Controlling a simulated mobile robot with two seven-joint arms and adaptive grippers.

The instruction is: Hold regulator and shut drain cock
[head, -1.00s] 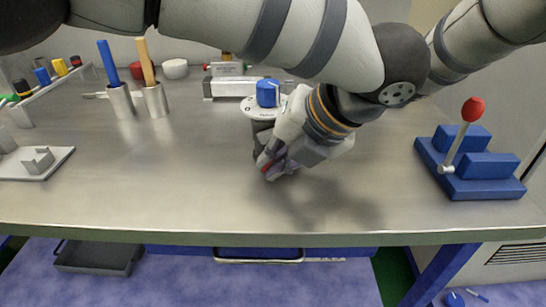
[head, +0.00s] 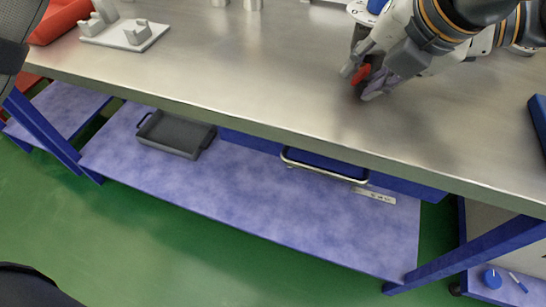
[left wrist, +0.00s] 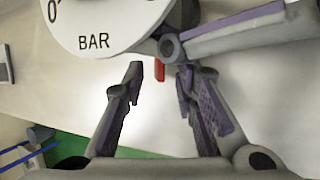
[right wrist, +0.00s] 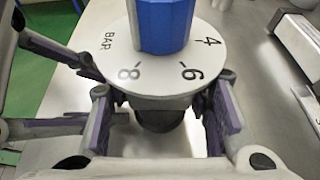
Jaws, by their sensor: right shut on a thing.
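The regulator has a white dial (head: 358,12) marked BAR, a blue knob (right wrist: 163,25) on top and a dark body (right wrist: 160,118) below. My right gripper (right wrist: 160,125) has its fingers on both sides of the body, just under the dial. The head view hides most of it behind my left arm. The red drain cock (head: 361,73) is low on the regulator. My left gripper (head: 367,78) is open with a finger on either side of the cock. In the left wrist view the red cock (left wrist: 159,70) shows between its separated fingertips.
A white plate with grey fittings (head: 125,35) lies at the bench's left. A red bin (head: 60,20) is beside it. A blue block (head: 538,115) stands at the right edge. The steel bench top (head: 250,75) in front is clear. A grey tray (head: 175,135) sits on the lower shelf.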

